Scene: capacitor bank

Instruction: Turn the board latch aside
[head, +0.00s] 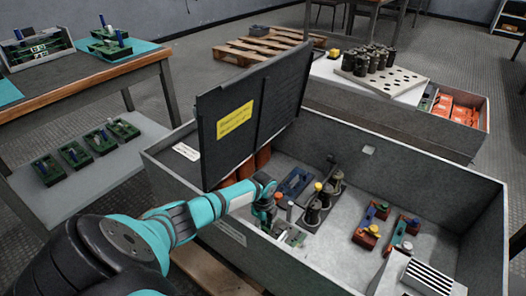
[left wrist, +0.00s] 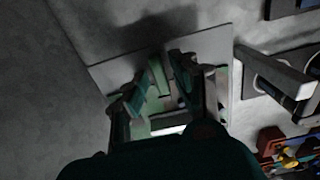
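My left gripper (head: 268,208) reaches down into the open grey metal box, over a small green board (head: 292,238) near the front-left wall. In the left wrist view, the gripper's two fingers (left wrist: 162,72) stand apart above the green board (left wrist: 160,84), which sits on a pale plate (left wrist: 105,75). A green strip shows between the fingers, but I cannot tell whether they touch it. The latch cannot be told apart clearly in the dim view; the gripper partly hides that area. My right gripper is not in view.
The box's dark lid (head: 250,110) stands open beside my left arm. Dark cylinders (head: 318,203) with coloured tops stand to the gripper's right. Red and blue blocks (head: 372,226) lie farther right. A silver finned block (head: 428,277) is at the near right. Bare floor lies between them.

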